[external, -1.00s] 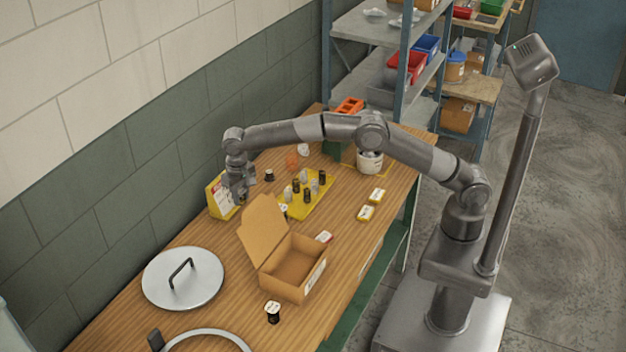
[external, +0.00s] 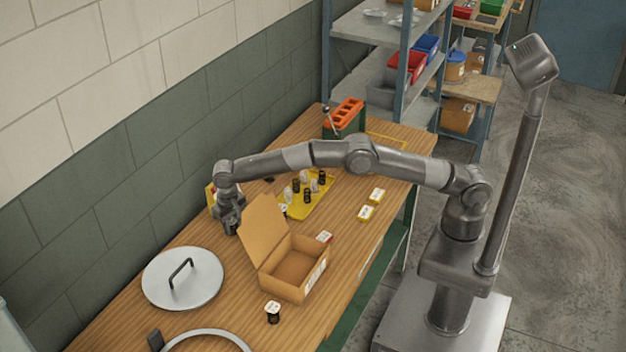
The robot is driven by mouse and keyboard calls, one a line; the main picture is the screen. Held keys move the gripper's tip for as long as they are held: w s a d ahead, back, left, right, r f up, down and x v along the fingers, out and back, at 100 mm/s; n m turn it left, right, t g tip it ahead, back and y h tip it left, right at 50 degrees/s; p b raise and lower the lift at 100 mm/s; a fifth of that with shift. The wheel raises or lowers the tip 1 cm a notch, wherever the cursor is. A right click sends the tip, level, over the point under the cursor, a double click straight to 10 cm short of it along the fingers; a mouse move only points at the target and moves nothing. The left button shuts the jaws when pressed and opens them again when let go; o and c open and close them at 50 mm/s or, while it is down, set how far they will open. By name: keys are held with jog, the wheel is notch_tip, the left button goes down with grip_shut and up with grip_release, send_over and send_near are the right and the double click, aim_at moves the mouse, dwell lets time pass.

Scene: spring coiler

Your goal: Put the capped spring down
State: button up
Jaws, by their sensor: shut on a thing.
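My gripper (external: 231,226) points down over the far side of the wooden bench (external: 205,330), just left of the open box's raised flap. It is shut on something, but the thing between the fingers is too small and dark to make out. I cannot tell whether it touches the bench. A yellow tray (external: 290,211) holds several small dark and pale upright pieces, to the right of my gripper. A small black piece with a white top (external: 273,312) stands alone near the front of the bench.
An open cardboard box (external: 293,268) stands mid-bench, its flap close to my gripper. A round metal lid (external: 183,278) lies to the left. A card stand (external: 211,198) is partly behind my arm. Bare wood lies between lid and box.

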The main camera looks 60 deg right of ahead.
aim_at(231, 221)
jog(key=shift+f, duration=0.15)
jog(key=o, duration=0.9)
jog(key=shift+o, duration=0.2)
notch_tip(231, 221, up, 12)
jog(key=shift+r, duration=0.2)
